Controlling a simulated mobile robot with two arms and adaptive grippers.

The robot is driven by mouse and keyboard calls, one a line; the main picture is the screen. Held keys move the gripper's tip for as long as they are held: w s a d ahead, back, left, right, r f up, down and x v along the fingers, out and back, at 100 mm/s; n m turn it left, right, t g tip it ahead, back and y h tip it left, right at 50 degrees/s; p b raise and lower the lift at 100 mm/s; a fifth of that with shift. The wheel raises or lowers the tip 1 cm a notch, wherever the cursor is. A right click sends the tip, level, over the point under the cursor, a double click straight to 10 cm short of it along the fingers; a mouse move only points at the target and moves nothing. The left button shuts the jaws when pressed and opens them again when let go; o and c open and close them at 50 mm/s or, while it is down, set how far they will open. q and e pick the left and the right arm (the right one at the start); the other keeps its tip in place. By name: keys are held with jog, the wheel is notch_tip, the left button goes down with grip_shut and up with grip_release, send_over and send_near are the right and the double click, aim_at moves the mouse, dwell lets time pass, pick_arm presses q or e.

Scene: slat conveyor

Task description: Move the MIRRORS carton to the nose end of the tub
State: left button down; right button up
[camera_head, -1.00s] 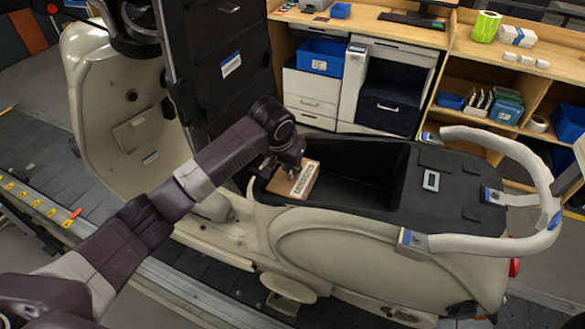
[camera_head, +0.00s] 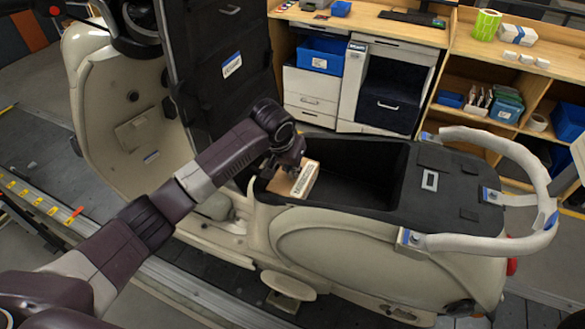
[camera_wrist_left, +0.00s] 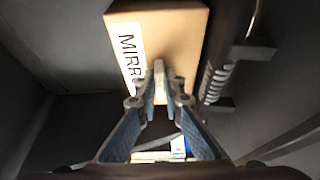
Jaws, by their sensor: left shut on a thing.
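The MIRRORS carton (camera_head: 304,180) is a brown box with a white label, in the left end of the black tub (camera_head: 400,188) of the cream scooter. The wrist view shows the carton (camera_wrist_left: 185,35) with part of its label readable as "MIRR". My left gripper (camera_wrist_left: 161,88) is shut on the carton's near edge in the wrist view. In the head view my left gripper (camera_head: 290,170) is over the carton's left side, its fingertips partly hidden. I cannot tell whether the carton touches the tub floor. My right gripper is not in view.
The raised black seat panel (camera_head: 228,100) stands close behind my left arm. A metal coil spring (camera_wrist_left: 213,82) is beside the carton in the wrist view. The tub's middle and right look empty. Cream grab rails (camera_head: 490,240) flank the scooter's tail. Wooden shelving (camera_head: 465,70) stands behind.

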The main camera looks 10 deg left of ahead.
pick_arm(q)
jog(key=shift+f, duration=0.2)
jog(key=shift+f, duration=0.25)
dwell(0.3)
jog(key=c, duration=2)
grip_release()
jog(key=shift+s+r, duration=0.1)
jog(key=shift+r, duration=0.1)
jog(key=v, duration=1.1)
jog(key=shift+s+r, duration=0.1)
jog(key=shift+r, duration=0.15)
